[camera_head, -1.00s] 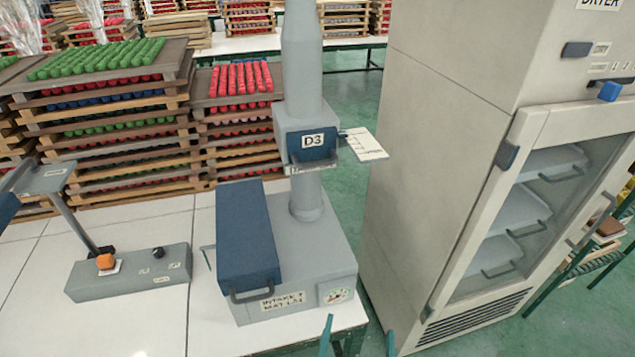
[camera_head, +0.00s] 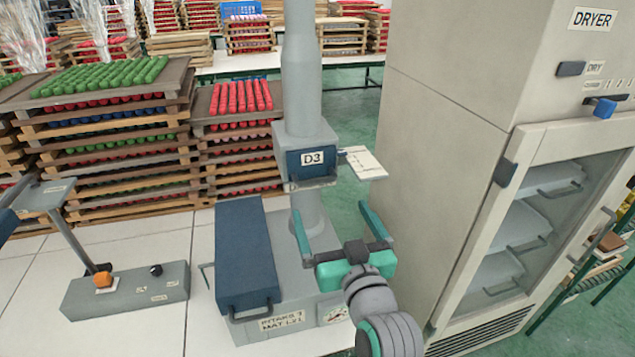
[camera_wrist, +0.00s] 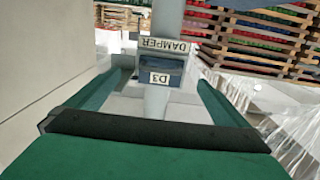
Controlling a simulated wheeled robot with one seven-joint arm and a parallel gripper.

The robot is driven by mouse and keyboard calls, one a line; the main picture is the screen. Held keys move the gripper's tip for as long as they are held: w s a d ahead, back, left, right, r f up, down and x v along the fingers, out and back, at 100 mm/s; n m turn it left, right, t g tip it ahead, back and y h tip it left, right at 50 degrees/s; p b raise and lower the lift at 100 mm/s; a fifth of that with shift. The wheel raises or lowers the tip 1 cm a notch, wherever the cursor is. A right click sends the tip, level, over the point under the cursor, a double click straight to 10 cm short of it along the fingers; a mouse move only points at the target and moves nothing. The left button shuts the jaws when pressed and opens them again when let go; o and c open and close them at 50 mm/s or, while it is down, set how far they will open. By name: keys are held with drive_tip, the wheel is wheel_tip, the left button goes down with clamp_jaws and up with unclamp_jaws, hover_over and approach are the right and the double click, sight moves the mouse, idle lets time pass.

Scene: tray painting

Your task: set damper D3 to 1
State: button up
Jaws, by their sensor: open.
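Damper D3 (camera_head: 311,159) is a grey box with a dark blue front and a D3 label, set on a grey vertical duct. A white scale plate (camera_head: 364,163) sticks out on its right side; its marks are too small to read. My gripper (camera_head: 332,223) is open and empty, below and in front of the damper, apart from it. In the wrist view the D3 box (camera_wrist: 160,74) appears beyond and between my open fingers (camera_wrist: 165,92), with a DAMPER label beside it.
A grey intake unit (camera_head: 305,290) with a blue lid (camera_head: 245,255) stands under the duct. A tall dryer cabinet (camera_head: 450,130) stands close on the right. Stacked trays (camera_head: 125,150) and a control box (camera_head: 130,290) are on the left.

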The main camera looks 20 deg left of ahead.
sight(320, 183)
drive_tip(key=x, duration=0.3)
drive_tip(key=r+x, duration=0.1)
drive_tip(key=x, duration=0.7)
drive_tip(key=shift+s+a+r, duration=0.15)
drive_tip(key=shift+a, duration=0.05)
drive_tip(key=c, duration=1.5)
drive_tip(key=shift+s+d, duration=0.3)
drive_tip(key=shift+d, duration=0.25)
drive_tip(key=shift+s+d, duration=0.15)
drive_tip(key=shift+s, duration=0.35)
drive_tip(key=o, duration=1.5)
